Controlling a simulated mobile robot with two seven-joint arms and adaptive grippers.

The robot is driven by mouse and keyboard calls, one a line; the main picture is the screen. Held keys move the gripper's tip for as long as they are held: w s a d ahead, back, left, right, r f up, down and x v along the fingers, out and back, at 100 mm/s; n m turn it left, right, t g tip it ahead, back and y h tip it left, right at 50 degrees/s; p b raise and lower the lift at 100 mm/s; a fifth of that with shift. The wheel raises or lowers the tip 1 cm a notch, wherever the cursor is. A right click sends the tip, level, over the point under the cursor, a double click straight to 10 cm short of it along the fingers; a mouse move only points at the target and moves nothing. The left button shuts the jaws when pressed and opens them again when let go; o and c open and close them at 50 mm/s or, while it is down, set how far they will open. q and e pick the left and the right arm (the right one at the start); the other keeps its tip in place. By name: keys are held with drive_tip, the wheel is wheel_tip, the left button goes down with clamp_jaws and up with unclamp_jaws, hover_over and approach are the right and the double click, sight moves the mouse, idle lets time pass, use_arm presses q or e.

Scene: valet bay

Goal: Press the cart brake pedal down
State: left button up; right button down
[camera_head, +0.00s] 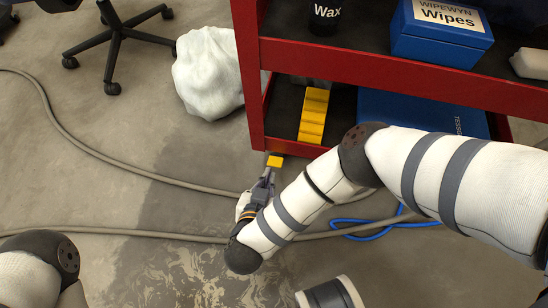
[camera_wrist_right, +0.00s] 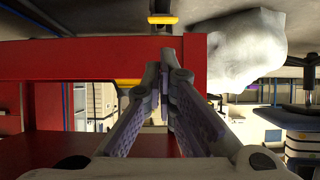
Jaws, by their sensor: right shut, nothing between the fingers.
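The cart (camera_head: 247,75) is red with dark shelves, and its lower corner also shows in the right wrist view (camera_wrist_right: 60,60). A small yellow pedal (camera_head: 274,160) sits low at the cart's near left corner. In the right wrist view a yellow pad (camera_wrist_right: 162,19), which looks like this pedal, shows just beyond my fingertips. My right gripper (camera_head: 270,174) is shut and empty, its tips close to the pedal. I cannot tell whether they touch it. My left gripper is out of view; only part of my left arm shows at the lower left.
A yellow ridged block (camera_head: 313,116) and a blue case (camera_head: 400,110) are on the lower shelf. A blue wipes box (camera_head: 440,35) and a wax container (camera_head: 324,15) stand above. A white bundle (camera_head: 208,72) lies left of the cart. Hoses (camera_head: 110,165) cross the floor.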

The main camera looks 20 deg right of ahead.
sight(275, 162)
drive_tip(key=b+x, duration=0.4)
drive_tip(key=x, duration=0.5)
drive_tip(key=shift+f, duration=0.1)
drive_tip(key=shift+w+d+f, duration=0.15)
drive_tip(key=shift+w+d, duration=0.1)
drive_tip(key=shift+w, duration=0.15)
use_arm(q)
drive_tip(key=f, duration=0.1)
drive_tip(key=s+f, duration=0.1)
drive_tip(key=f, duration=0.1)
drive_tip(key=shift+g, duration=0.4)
